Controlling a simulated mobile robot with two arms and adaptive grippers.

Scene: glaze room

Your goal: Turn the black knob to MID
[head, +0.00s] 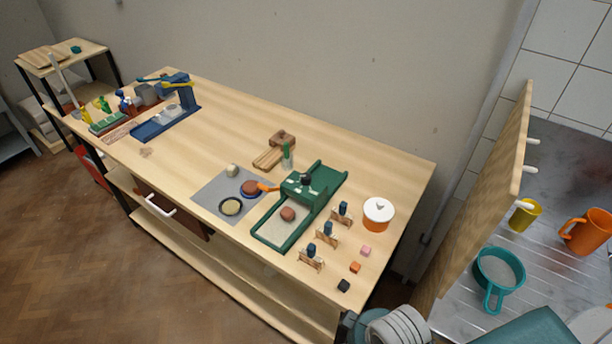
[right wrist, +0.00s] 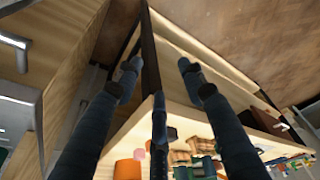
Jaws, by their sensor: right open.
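The black knob (head: 306,180) sits on top of the green machine (head: 325,185) on the wooden workbench. Small pale marks lie around it, too small to read, so I cannot tell its setting. In the right wrist view my right gripper (right wrist: 158,68) is open and empty, its dark blue fingers spread apart near the bench's end. It is well away from the knob, which I cannot make out in that view. In the head view only part of my arm shows at the bottom, without fingertips. My left gripper is not in view.
The white-lidded orange pot (head: 378,215), several small wooden stands and small cubes (head: 355,267) lie right of the machine. A round brown piece (head: 288,214) lies on its tray. An upright wooden panel (head: 485,190) stands between bench and sink.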

